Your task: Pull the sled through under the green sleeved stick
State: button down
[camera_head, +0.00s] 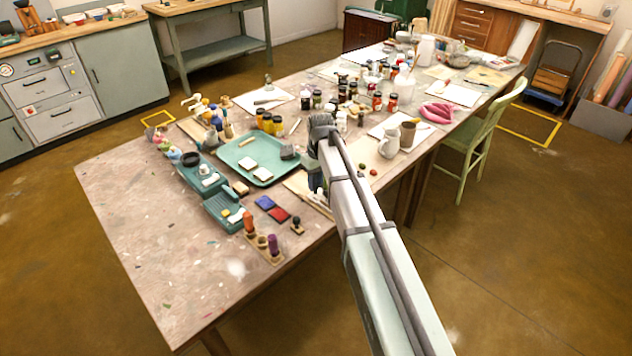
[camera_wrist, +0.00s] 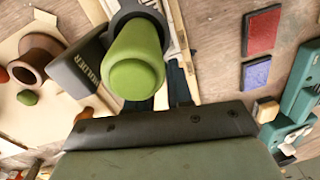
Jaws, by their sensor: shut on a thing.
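In the wrist view the green sleeved stick (camera_wrist: 137,75) shows nearly end-on, with a dark grey ring around its far part. The dark edge of my gripper (camera_wrist: 160,125) fills the bottom of that view, just below the stick. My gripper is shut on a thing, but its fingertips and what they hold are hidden. A dark grey block (camera_wrist: 88,72) with partly covered lettering is left of the stick. Pale wooden strips (camera_wrist: 182,45) run beside and behind the stick. I cannot make out which part is the sled. In the head view my arm covers the spot.
Red (camera_head: 278,215) and blue (camera_head: 265,202) pads, teal boxes (camera_head: 226,212) and a teal tray (camera_head: 237,153) lie left of my arm. A brown cup (camera_wrist: 38,55) and small balls are on the other side. Bottles crowd behind. The table's near left is clear.

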jog(key=shift+w+a, duration=1.6)
jog(key=c, duration=1)
grip_release()
jog(key=r, duration=0.9)
jog(key=d+r, duration=0.1)
jog(key=r, duration=0.3)
jog(key=shift+w+r, duration=0.3)
jog(key=shift+r, duration=0.05)
